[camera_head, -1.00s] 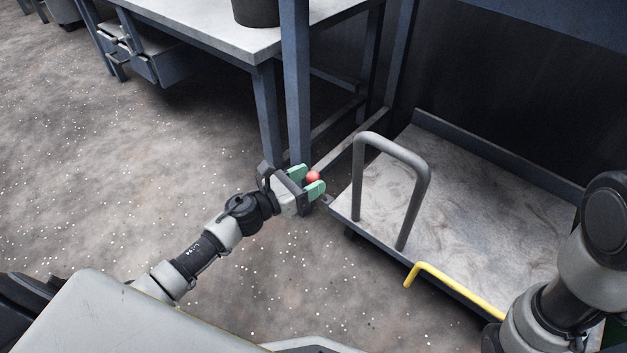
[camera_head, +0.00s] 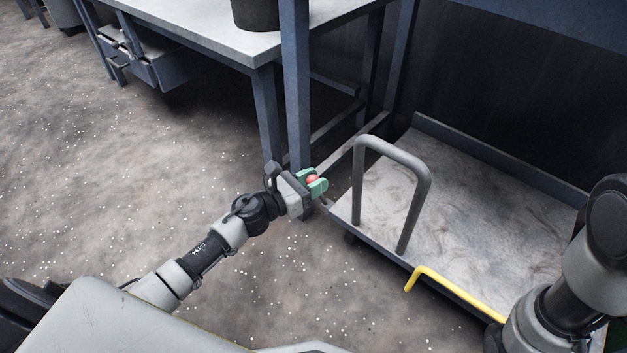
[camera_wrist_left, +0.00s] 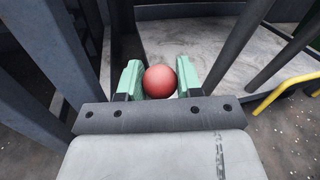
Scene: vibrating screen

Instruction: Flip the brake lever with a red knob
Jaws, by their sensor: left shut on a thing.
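The red knob (camera_head: 312,179) of the brake lever sits between the green fingers of my left gripper (camera_head: 313,183), beside the cart's left corner. In the left wrist view the knob (camera_wrist_left: 160,81) fills the gap between the two fingers of the left gripper (camera_wrist_left: 158,82), which is shut on it. The lever's shaft is hidden behind the knob and gripper. My right arm shows at the right edge of the head view, but its gripper is out of the frame.
A flat cart (camera_head: 480,225) with a grey hoop handle (camera_head: 425,185) stands to the right of the left gripper. A yellow bar (camera_head: 458,291) runs along its front edge. A blue post (camera_head: 295,90) and a workbench (camera_head: 215,35) stand close behind the gripper. Floor at left is clear.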

